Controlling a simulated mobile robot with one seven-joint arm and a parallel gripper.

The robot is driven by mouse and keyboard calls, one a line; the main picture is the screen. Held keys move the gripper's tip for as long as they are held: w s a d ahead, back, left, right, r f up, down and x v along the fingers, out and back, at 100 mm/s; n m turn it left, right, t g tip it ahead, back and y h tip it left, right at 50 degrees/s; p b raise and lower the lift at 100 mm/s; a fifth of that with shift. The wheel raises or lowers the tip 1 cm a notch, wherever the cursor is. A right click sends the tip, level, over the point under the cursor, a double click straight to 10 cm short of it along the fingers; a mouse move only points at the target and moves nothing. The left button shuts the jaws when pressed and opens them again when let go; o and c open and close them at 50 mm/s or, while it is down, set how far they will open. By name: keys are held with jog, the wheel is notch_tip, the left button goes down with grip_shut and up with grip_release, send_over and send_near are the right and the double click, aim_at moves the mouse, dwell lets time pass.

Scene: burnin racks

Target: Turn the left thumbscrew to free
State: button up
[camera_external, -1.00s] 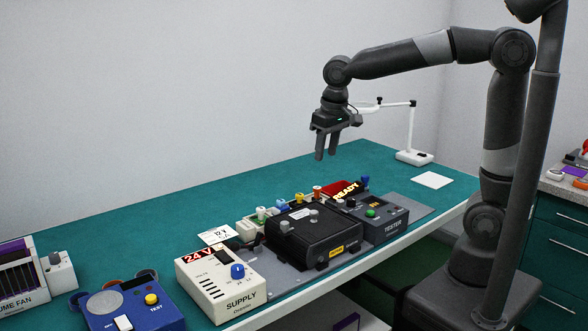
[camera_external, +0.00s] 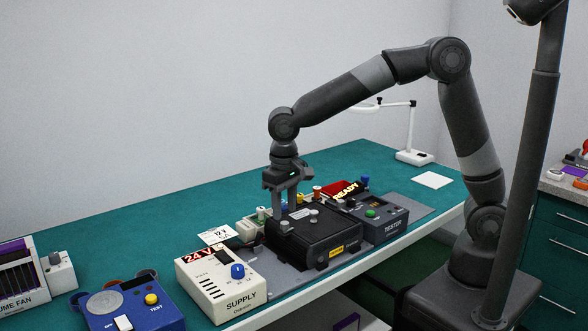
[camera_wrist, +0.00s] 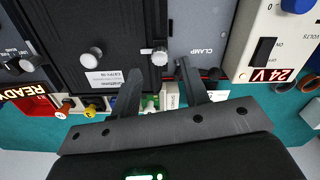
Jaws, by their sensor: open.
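The black unit (camera_external: 325,240) lies on a grey plate beside the supply. Two pale round thumbscrews show on its top. The left thumbscrew (camera_external: 285,226) is near the corner facing the supply and also shows in the wrist view (camera_wrist: 160,56). The other thumbscrew (camera_external: 314,212) is farther right; in the wrist view it shows on the left (camera_wrist: 96,54). My gripper (camera_external: 287,208) is open and empty, pointing down over the unit's left part. In the wrist view its fingertips (camera_wrist: 158,68) are spread to either side of the left thumbscrew, slightly short of it. Contact cannot be told.
The cream supply (camera_external: 220,289) with a lit 24 V display stands left. The tester (camera_external: 382,220) stands right, with a READY sign (camera_external: 345,190) behind. Coloured connectors (camera_external: 299,198) line the unit's back side. A blue test box (camera_external: 128,309) is at front left.

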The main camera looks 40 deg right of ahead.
aim_at(285, 222)
jog(key=shift+f, duration=1.85)
jog(key=shift+c, duration=0.5)
grip_shut()
